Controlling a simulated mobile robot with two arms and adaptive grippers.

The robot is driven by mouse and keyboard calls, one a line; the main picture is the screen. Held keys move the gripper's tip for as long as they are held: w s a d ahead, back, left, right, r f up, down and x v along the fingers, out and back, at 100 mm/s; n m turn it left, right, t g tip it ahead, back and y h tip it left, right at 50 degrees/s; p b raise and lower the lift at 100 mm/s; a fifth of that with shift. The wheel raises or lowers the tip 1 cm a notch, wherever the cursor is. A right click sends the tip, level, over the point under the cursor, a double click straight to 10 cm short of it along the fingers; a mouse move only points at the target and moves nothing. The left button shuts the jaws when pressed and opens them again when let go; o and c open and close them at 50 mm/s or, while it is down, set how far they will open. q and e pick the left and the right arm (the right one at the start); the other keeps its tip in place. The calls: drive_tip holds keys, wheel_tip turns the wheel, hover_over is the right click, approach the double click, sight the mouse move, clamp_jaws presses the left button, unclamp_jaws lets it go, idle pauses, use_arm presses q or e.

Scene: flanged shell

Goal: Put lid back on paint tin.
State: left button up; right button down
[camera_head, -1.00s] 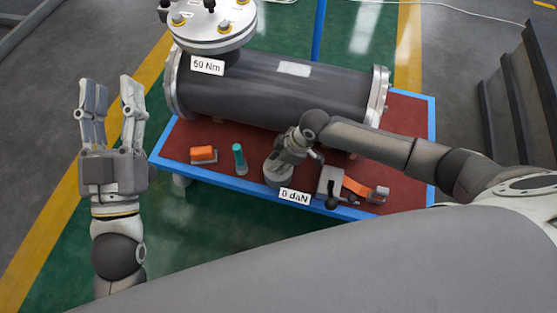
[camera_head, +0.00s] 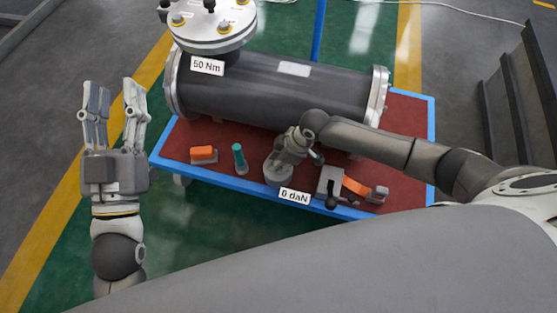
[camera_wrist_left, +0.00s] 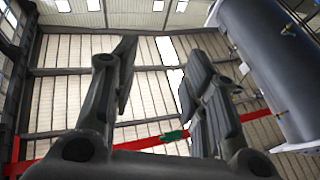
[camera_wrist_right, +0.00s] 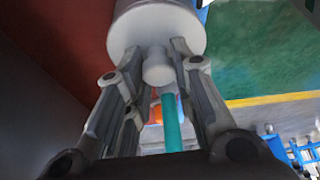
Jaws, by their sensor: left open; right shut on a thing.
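No paint tin or lid can be made out for certain. My right gripper (camera_head: 287,155) points down at a grey round piece (camera_head: 278,174) near the front edge of the red bench top. In the right wrist view the right gripper (camera_wrist_right: 157,66) is shut on the pale stub (camera_wrist_right: 157,70) of a light grey round body (camera_wrist_right: 157,28). I cannot tell whether that body is resting or lifted. My left gripper (camera_head: 112,98) is open and empty, fingers up, off the bench's left side. In the left wrist view its fingers (camera_wrist_left: 160,85) stand apart with nothing between.
A dark flanged shell (camera_head: 275,88) lies across the back of the bench (camera_head: 408,135). A bolted round flange (camera_head: 213,38) tops its left end. An orange block (camera_head: 203,153), a teal upright piece (camera_head: 239,158) and an orange-handled clamp (camera_head: 357,187) lie along the front.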

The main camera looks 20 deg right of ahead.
use_arm(q)
drive_tip(key=shift+w+f, duration=0.1)
drive_tip(key=shift+f, duration=0.2)
drive_tip(key=shift+w+a+f+g+y, duration=0.1)
drive_tip(key=shift+f+g+y, duration=0.3)
drive_tip(key=shift+f+g, duration=0.15)
drive_tip(key=shift+w+f+g+p, duration=0.3)
drive_tip(key=shift+f+g+p, duration=0.2)
drive_tip(key=shift+f, duration=0.35)
idle(0.7)
drive_tip(key=shift+f+g, duration=0.35)
drive_tip(key=shift+f, duration=0.2)
use_arm(e)
drive_tip(key=shift+f, duration=0.15)
use_arm(q)
drive_tip(key=shift+w+a+f+g+y, duration=0.1)
drive_tip(key=shift+a+f+g+y, duration=0.1)
drive_tip(key=shift+f+g+y, duration=0.55)
idle(0.6)
drive_tip(key=shift+f+h+p, duration=0.3)
drive_tip(key=shift+f+h, duration=0.05)
drive_tip(key=shift+f, duration=0.15)
drive_tip(key=shift+f, duration=0.15)
use_arm(e)
drive_tip(key=c, duration=1.1)
unclamp_jaws()
drive_tip(key=shift+c, duration=0.2)
